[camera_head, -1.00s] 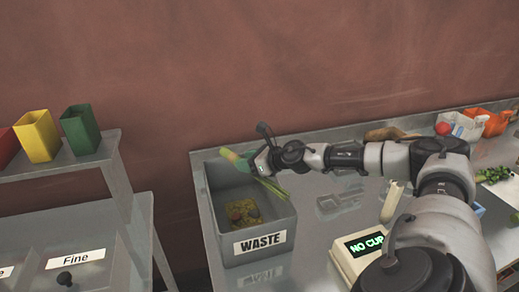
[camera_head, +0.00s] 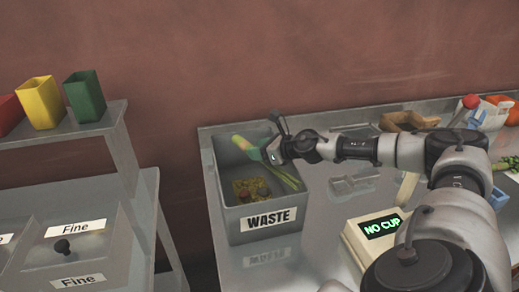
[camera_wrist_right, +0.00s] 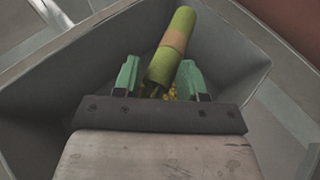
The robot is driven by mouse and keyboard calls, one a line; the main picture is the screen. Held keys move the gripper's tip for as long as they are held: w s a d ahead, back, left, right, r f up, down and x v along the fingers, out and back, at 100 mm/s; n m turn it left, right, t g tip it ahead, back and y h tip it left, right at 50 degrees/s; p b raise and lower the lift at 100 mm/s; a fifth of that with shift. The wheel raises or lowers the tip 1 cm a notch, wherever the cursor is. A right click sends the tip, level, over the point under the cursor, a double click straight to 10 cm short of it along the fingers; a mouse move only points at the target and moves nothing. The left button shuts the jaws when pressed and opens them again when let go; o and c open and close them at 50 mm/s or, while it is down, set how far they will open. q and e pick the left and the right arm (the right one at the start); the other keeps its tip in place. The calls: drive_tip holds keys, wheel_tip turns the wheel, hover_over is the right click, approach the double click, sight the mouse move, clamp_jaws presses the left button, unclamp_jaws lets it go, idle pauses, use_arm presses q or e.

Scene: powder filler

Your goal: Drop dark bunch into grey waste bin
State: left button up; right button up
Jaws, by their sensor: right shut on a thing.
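My right gripper (camera_head: 268,153) is shut on a green bunch (camera_head: 243,145) with a tan band. The bunch has a pale green end on the left and long thin stalks on the right. It is over the opening of the grey waste bin (camera_head: 233,231), which is labelled WASTE. In the right wrist view, the bunch (camera_wrist_right: 174,44) sits between the green fingers (camera_wrist_right: 160,80), with the bin walls (camera_wrist_right: 228,63) around it. Yellowish scraps (camera_head: 250,188) lie on the bin floor. My left gripper is not in view.
A machine with a NO CUP display (camera_head: 380,227) stands on the metal counter (camera_head: 320,215) right of the bin. A shelf with red, yellow (camera_head: 40,101) and green (camera_head: 85,97) containers stands at left. Drawers labelled Fine are below. A brown tray (camera_head: 405,121) lies at the back.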

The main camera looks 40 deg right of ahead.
drive_tip(key=o, duration=1)
drive_tip(key=shift+d, duration=0.1)
drive_tip(key=shift+s+b, duration=0.3)
drive_tip(key=shift+b, duration=0.05)
drive_tip(key=b+v, duration=0.7)
drive_tip(key=v, duration=0.3)
drive_tip(key=shift+d+r, duration=0.1)
drive_tip(key=shift+r, duration=0.05)
drive_tip(key=shift+r, duration=0.1)
